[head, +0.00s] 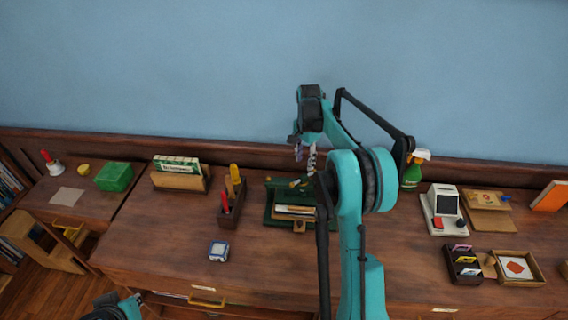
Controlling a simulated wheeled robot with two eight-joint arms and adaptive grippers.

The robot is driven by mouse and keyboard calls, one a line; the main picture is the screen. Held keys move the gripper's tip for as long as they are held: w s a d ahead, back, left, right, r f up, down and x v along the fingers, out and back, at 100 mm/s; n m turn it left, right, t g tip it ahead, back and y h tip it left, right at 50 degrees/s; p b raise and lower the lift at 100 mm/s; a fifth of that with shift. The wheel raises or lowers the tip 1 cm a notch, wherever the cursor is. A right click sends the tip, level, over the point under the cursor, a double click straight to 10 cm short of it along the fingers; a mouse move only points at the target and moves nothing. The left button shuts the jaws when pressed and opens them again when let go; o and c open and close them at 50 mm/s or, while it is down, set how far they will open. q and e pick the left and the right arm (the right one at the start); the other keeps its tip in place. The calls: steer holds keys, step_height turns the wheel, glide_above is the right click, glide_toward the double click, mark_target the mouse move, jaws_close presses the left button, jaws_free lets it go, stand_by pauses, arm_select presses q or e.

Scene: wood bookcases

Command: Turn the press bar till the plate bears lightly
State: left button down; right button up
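I cannot make out a press bar or a plate in the head view. A dark green open case or frame (271,212) stands mid-desk, with papers and small brass-coloured parts in it; I cannot tell whether it is the press. My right arm covers its right side. My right gripper (304,160) hangs fingers down, above and behind the green case in the picture. Its fingers are small and partly covered by my arm, so I cannot see if they are open or shut. Of my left arm only a piece shows at the bottom left; its gripper is not visible.
Left of the case are a dark caddy (231,215), a blue-white block (219,251), a wooden card holder (180,181) and a green box (114,176). To the right are a spray bottle (412,175), a white terminal (443,208) and a wooden tray (538,279). The front-left desktop is mostly clear.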

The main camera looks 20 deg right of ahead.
mark_target(303, 175)
steer(key=shift+w+d+f, duration=0.1)
steer(key=shift+w+f, duration=0.15)
steer(key=shift+w, duration=0.05)
step_height(303, 175, down, 8)
steer(key=shift+s+r+b, duration=0.1)
steer(key=shift+r+b, duration=0.1)
steer(key=shift+b, duration=0.65)
jaws_close()
